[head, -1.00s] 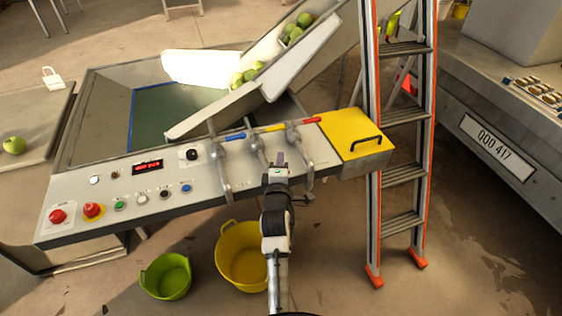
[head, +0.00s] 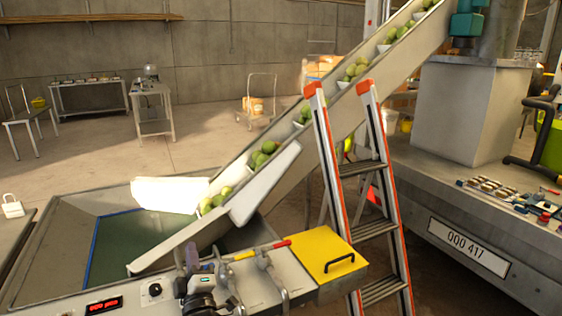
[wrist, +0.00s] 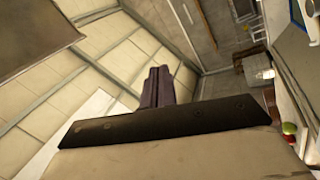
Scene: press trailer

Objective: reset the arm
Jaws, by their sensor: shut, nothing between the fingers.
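My gripper (head: 190,258) shows at the bottom of the head view, in front of the control panel (head: 130,296). Its fingers are together and empty; they also show shut in the wrist view (wrist: 158,86). Behind and right of it are the panel's levers, with a yellow handle (head: 244,255) and a red handle (head: 281,244). My gripper hides part of the panel, and I cannot tell its exact distance from the levers. Most of my arm is below the picture.
A yellow box with a black handle (head: 318,254) sits at the panel's right end. A stepladder (head: 337,172) stands beside it. A conveyor (head: 300,140) carrying green fruit rises to the right. The trailer (head: 470,205) is at the right. Open floor (head: 200,160) lies behind.

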